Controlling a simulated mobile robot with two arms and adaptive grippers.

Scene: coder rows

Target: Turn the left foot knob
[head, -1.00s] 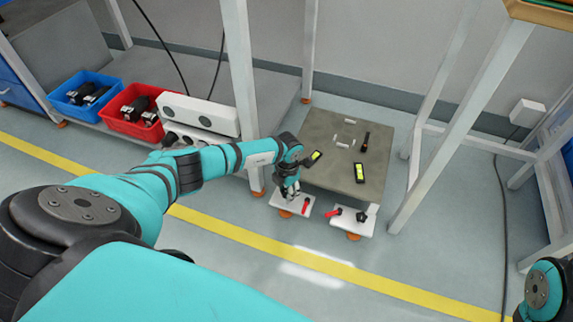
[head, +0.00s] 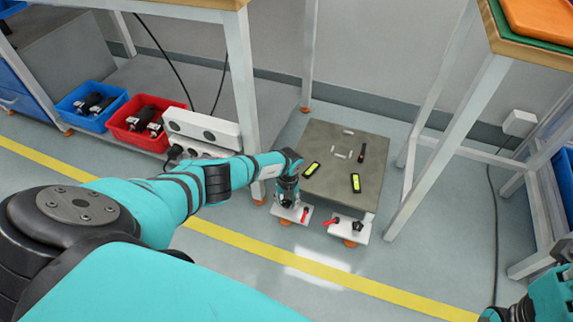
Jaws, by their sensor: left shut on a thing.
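The left foot is a white plate (head: 301,215) at the front left corner of a low grey-brown platform (head: 318,212), with a red lever (head: 305,215) on it. My left gripper (head: 287,202) points down over this plate and is shut on the left foot knob, which its fingers and wrist hide. The right foot is a similar white plate (head: 347,232) with a black star-shaped knob (head: 357,227) and a red lever (head: 332,221).
Two yellow-faced levels (head: 355,183) and a dark tool (head: 362,152) lie on the platform. Table legs (head: 243,90) stand behind on the left and on the right. Red (head: 118,122) and blue (head: 78,112) bins sit at left. The floor in front is clear.

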